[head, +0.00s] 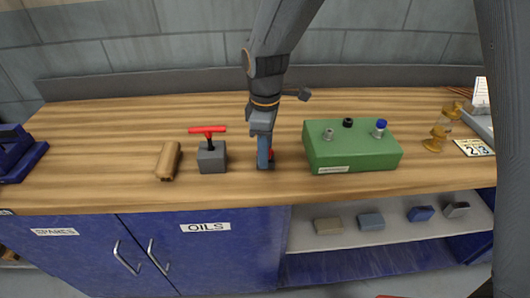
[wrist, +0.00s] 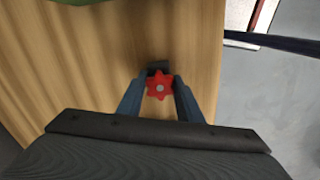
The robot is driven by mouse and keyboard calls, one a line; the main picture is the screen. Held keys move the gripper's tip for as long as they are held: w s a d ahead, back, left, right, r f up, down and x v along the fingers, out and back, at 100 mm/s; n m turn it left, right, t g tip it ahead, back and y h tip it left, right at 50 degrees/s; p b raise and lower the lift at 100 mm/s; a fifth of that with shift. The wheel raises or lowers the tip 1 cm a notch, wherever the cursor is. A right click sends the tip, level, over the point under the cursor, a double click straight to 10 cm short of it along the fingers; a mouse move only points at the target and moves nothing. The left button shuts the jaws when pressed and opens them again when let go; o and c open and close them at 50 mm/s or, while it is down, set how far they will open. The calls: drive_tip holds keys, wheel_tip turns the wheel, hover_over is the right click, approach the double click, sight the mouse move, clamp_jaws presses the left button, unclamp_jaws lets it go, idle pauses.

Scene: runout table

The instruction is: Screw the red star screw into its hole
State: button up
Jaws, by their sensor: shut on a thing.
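The red star screw (wrist: 159,86) is between the fingertips of my gripper (wrist: 160,92) in the wrist view, its star head facing the camera. In the head view my gripper (head: 265,158) points down at the table, left of the green box, and a bit of the red screw (head: 271,154) shows beside the fingers. My gripper is shut on the screw. A dark piece shows just beyond the screw in the wrist view. The green box (head: 360,157) carries a grey knob, a black knob and a blue-capped knob on top. I cannot tell which hole belongs to the screw.
The wooden table (head: 100,140) is clear behind the block.

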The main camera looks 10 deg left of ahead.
wheel_tip(320, 180, up, 10)
drive_tip(key=shift+b, duration=1.05)
